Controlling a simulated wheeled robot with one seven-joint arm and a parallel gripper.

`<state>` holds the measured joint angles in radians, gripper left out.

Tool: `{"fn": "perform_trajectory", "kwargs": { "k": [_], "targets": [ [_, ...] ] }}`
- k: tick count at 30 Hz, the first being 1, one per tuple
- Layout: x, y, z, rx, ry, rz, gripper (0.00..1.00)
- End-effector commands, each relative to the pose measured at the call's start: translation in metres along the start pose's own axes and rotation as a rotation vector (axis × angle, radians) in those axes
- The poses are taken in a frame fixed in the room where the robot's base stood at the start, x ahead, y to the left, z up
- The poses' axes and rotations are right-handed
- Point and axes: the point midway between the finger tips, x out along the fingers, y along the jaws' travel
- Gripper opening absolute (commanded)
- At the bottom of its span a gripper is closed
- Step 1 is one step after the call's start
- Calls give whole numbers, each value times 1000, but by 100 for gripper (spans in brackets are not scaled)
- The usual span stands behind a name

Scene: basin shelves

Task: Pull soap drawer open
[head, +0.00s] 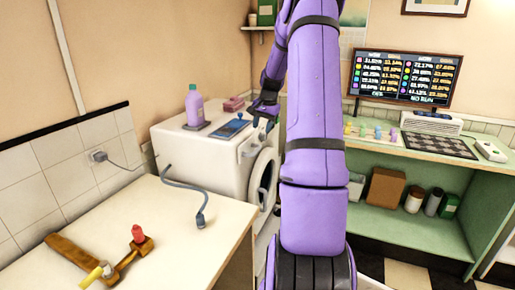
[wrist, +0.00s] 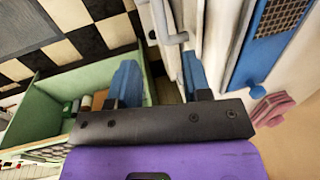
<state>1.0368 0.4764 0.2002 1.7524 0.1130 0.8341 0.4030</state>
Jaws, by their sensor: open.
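The white washing machine (head: 190,155) stands left of my arm, with its round door (head: 263,185) on the front face. Its front also shows in the wrist view, with a pale grey bar handle (wrist: 178,39) standing out from it; I cannot tell for sure that this belongs to the soap drawer. My gripper (wrist: 158,78) is open, with its two blue fingers apart and nothing visible held between them. In the head view my gripper (head: 264,108) is by the machine's upper front edge, partly hidden by my arm. The handle lies beyond the fingertips, near the right finger.
A green shelf unit (head: 405,225) stands right. Checkered floor lies between.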

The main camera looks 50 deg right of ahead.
Motion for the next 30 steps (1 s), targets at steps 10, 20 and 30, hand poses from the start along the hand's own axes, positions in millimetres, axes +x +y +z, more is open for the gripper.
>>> {"fn": "perform_trajectory", "kwargs": {
  "k": [10, 20, 30],
  "targets": [
    [58, 0, 1, -2, -4, 1, 44],
    [96, -1, 1, -3, 0, 0, 44],
    [100, -1, 1, -3, 0, 0, 44]
  ]
}}
